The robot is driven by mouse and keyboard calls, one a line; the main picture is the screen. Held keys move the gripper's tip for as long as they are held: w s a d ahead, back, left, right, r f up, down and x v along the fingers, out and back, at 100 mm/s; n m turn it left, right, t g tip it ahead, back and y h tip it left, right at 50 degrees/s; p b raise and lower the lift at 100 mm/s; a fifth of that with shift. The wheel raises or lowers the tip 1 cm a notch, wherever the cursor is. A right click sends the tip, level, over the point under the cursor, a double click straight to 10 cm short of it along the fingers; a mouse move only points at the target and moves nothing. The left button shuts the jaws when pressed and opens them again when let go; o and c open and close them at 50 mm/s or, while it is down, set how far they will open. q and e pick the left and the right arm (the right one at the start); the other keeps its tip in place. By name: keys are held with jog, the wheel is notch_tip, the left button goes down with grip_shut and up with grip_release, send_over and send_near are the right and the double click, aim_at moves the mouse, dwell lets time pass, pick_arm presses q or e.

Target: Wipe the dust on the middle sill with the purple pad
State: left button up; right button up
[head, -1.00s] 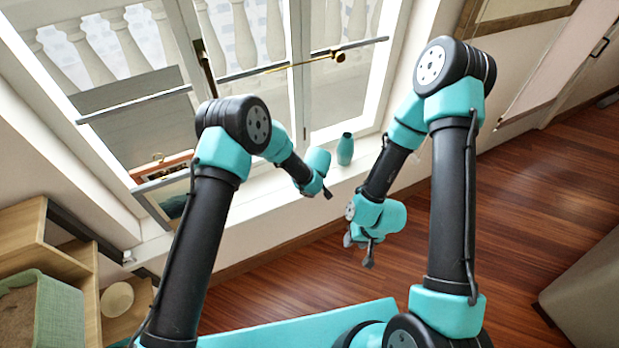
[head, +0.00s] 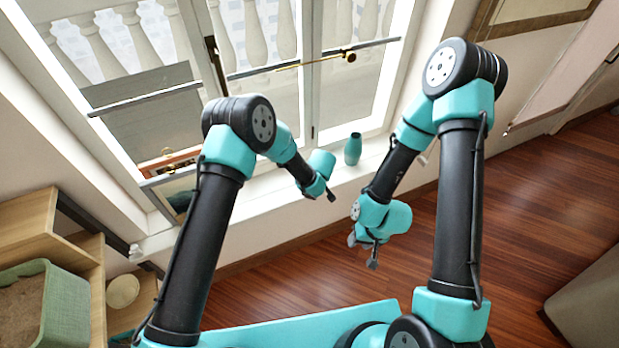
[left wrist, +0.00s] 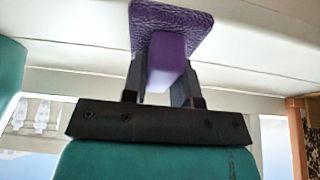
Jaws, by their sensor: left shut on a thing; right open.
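The purple pad (left wrist: 172,18) shows in the left wrist view, with a block-like purple grip below its flat textured face. My left gripper (left wrist: 165,85) is shut on that grip, one finger on each side. In the head view my left gripper (head: 331,194) is over the white window sill (head: 272,203); the pad is hidden there. In the left wrist view the pad's flat face lies close to a white surface; I cannot tell if it touches. No dust can be made out. My right gripper (head: 366,254) is open and empty, in front of the sill above the floor.
A teal vase (head: 353,149) stands on the sill to the right of my left gripper. The window (head: 265,70) with its metal bars rises behind. A shelf with a green basket (head: 48,310) is at the lower left.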

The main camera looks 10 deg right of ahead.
pick_arm(q)
notch_tip(320, 180, up, 2)
jog(key=shift+r, duration=3.1)
